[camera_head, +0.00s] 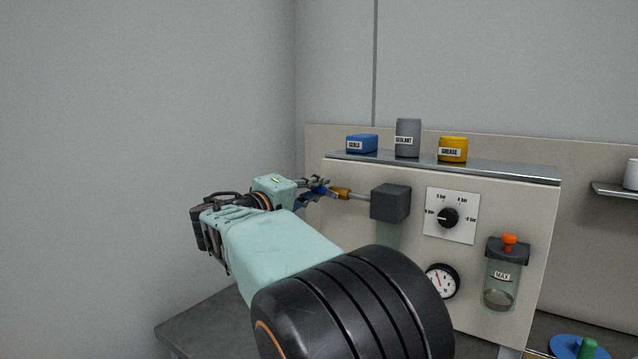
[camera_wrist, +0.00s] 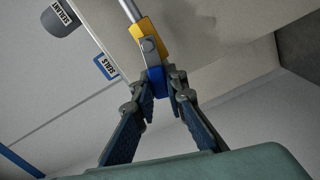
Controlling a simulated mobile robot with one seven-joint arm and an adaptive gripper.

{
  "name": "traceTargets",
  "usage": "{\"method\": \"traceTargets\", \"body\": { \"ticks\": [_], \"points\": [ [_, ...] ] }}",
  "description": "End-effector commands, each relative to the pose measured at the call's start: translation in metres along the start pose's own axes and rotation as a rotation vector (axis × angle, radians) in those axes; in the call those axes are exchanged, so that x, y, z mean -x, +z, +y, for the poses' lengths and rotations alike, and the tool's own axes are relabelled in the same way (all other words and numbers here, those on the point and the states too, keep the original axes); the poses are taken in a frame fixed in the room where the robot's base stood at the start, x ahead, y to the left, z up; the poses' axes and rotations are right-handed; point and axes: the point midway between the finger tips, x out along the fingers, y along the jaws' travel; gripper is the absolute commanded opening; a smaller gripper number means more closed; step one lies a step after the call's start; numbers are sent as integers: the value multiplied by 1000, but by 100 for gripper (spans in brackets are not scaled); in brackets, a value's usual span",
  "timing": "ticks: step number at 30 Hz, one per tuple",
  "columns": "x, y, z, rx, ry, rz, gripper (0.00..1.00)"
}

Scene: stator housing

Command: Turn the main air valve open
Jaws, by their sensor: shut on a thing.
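The main air valve has a yellow body (camera_head: 341,193) on a thin metal pipe that runs to a dark grey box (camera_head: 391,202) on the panel. In the wrist view the yellow body (camera_wrist: 150,35) carries a grey bolt, and its blue handle (camera_wrist: 157,78) points down toward my gripper (camera_wrist: 164,92). My gripper is shut on the blue handle, its fingers on either side of it. In the head view my gripper (camera_head: 317,188) is left of the yellow body, and the fingers partly hide the handle.
The beige panel (camera_head: 465,285) bears a dial knob (camera_head: 448,217), a gauge (camera_head: 441,280) and a filter bowl (camera_head: 500,285). On its top shelf stand a blue seals box (camera_head: 362,144), a grey sealant can (camera_head: 407,138) and a yellow grease can (camera_head: 452,149). Left of the arm is bare wall.

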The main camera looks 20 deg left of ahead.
Motion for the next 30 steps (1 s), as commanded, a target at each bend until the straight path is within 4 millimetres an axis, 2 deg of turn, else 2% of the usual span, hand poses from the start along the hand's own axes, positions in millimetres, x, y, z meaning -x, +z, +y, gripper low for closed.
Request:
{"method": "traceTargets", "body": {
  "ticks": [12, 30],
  "points": [
    [0, 1, -11, 227, -1, 0, 0],
    [0, 2, -14, 273, -1, 0, 0]
  ]
}}
